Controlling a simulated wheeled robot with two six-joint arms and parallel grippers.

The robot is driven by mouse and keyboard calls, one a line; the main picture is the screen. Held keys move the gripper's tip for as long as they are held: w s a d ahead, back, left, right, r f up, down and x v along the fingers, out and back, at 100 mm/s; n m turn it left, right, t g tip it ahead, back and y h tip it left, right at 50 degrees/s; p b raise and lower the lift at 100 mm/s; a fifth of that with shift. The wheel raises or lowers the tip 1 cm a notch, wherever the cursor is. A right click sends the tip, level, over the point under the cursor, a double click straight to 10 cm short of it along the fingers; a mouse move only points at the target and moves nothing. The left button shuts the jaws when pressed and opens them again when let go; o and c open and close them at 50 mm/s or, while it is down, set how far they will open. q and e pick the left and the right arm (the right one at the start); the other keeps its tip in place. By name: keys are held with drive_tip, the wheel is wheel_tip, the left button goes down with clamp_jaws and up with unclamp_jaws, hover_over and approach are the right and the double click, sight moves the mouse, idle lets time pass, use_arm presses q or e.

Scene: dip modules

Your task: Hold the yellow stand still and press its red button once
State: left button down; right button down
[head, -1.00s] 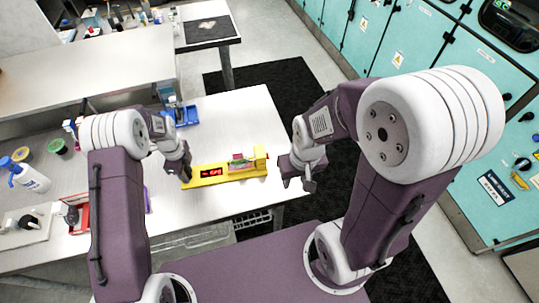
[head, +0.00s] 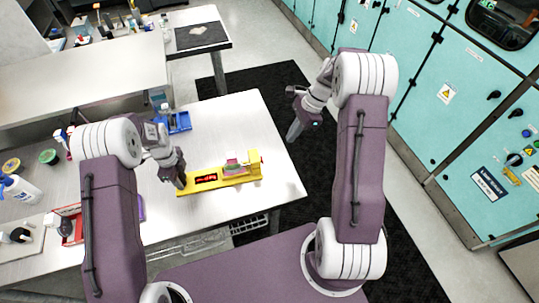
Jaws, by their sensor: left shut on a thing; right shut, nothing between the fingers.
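The yellow stand (head: 240,178) lies flat on the white table, long side running left to right. Its dark display with red digits (head: 206,178) is near the left end, and a pinkish block (head: 232,163) sits towards its right end. My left gripper (head: 180,184) is shut on the stand's left end. My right gripper (head: 294,131) is shut and empty, raised beyond the table's right edge and apart from the stand. I cannot make out the red button at this size.
A blue tray (head: 180,122) stands on the table behind the stand. A red box (head: 72,228), a spray bottle (head: 20,188) and jars are at the left. The white table (head: 235,115) is clear behind and right of the stand. Teal cabinets (head: 450,100) line the right.

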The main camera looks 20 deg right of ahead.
sight(262, 160)
drive_tip(key=shift+a+f, duration=0.1)
drive_tip(key=x, duration=0.9)
drive_tip(key=shift+a+f, duration=0.1)
drive_tip(key=shift+f, duration=0.2)
drive_tip(key=a, duration=0.3)
drive_tip(key=shift+w+a, duration=0.15)
drive_tip(key=shift+a, duration=0.4)
